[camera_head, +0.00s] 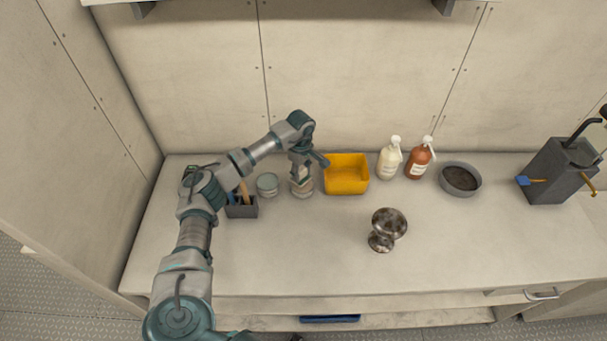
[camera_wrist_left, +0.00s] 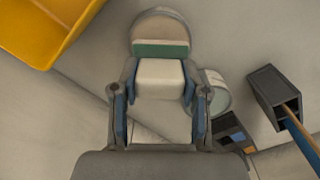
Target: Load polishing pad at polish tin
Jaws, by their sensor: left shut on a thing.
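My left gripper (camera_head: 303,172) is shut on the polishing pad, a pale block with a green layer (camera_wrist_left: 160,75). In the head view the gripper points down over the open polish tin (camera_head: 302,190), which stands left of the yellow bin. In the left wrist view the gripper's fingers (camera_wrist_left: 160,90) clasp the pad's two sides. The tin's round rim and pale brownish inside (camera_wrist_left: 158,22) show just beyond the green layer. The pad hides part of the tin, and I cannot tell whether they touch. My right gripper is not in view.
A second, pale tin (camera_head: 267,184) and a grey caddy (camera_head: 243,211) with handled tools stand left. The yellow bin (camera_head: 347,187) is close on the right. The front counter is mostly clear.

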